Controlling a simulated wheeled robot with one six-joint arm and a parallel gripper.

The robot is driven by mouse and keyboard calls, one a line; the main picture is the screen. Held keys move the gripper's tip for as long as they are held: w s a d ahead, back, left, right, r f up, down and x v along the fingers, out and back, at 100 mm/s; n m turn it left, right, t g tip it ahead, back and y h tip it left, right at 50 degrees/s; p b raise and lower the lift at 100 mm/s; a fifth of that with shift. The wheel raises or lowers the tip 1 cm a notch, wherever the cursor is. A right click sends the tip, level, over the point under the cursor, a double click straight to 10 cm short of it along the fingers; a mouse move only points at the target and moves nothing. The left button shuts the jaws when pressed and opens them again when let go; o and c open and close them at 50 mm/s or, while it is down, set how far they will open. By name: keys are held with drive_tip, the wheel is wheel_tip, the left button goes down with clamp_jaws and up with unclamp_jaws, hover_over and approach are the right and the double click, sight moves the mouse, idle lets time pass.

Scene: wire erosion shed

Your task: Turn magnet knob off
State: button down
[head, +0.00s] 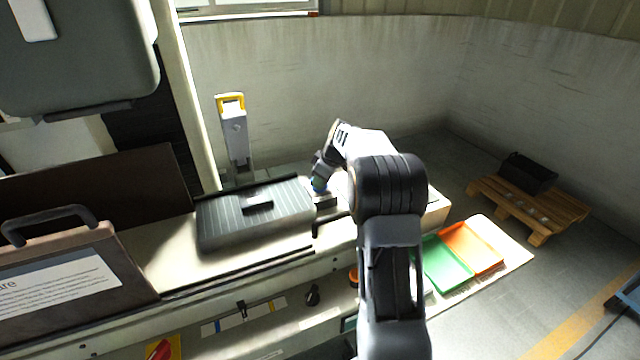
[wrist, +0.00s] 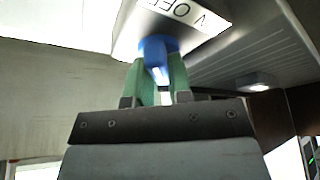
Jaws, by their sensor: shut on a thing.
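The blue magnet knob (wrist: 155,48) shows in the wrist view, between the green fingers of my gripper (wrist: 158,80). The fingers are shut on it. The knob sits against a grey metal face with a white label (wrist: 185,12) whose visible letters seem to read "OFF"; the label is cut by the frame's edge. In the head view my gripper (head: 318,184) is at the right end of the grey ribbed block (head: 225,222) on the bench. There the knob is mostly hidden, and its exact angle cannot be told.
A grey post with a yellow top (head: 236,130) stands behind the block. A brown case with a handle (head: 60,262) is at the left. Green (head: 446,264) and orange (head: 468,248) trays lie right of my arm. A wooden pallet (head: 525,205) with a black box is on the floor.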

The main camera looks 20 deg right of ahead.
drive_tip(key=shift+f+n+g, duration=0.1)
drive_tip(key=shift+n+g, duration=0.2)
drive_tip(key=shift+n, duration=0.3)
drive_tip(key=c, duration=1)
unclamp_jaws()
drive_tip(key=shift+c, duration=0.2)
drive_tip(key=v, duration=1.4)
drive_tip(key=shift+d, duration=0.15)
drive_tip(key=shift+f, duration=0.15)
